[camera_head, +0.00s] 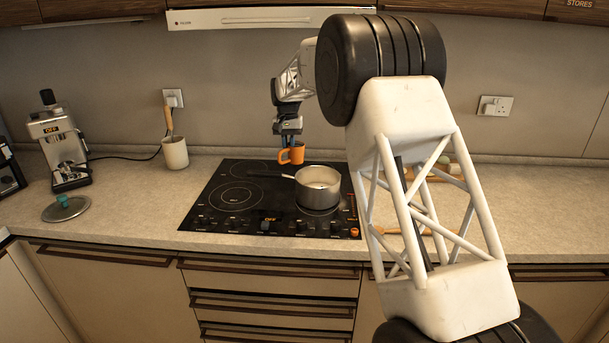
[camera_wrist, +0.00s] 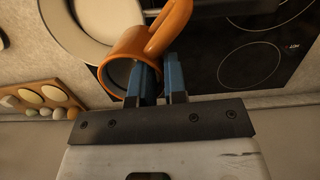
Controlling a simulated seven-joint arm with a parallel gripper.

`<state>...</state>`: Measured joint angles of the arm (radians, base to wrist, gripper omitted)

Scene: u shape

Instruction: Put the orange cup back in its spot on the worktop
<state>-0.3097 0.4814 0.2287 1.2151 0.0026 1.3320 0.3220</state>
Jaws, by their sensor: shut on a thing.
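The orange cup (camera_head: 291,153) hangs from my gripper (camera_head: 287,139) over the back part of the black cooktop, behind the pot. In the wrist view the orange cup (camera_wrist: 128,50) sits at the blue fingertips of my gripper (camera_wrist: 162,80). One finger reaches inside the cup and the other is outside, so the gripper is shut on its wall. The cup's handle points up in the wrist view. The worktop (camera_head: 140,215) is pale and speckled. Part of it is hidden behind my arm in the head view.
A metal pot (camera_head: 318,180) stands on the cooktop (camera_head: 235,205), close to the cup. A coffee machine (camera_head: 60,145), a glass lid (camera_head: 66,208) and a utensil crock (camera_head: 175,152) stand at left. A wooden board with egg-like items (camera_wrist: 45,102) shows in the wrist view.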

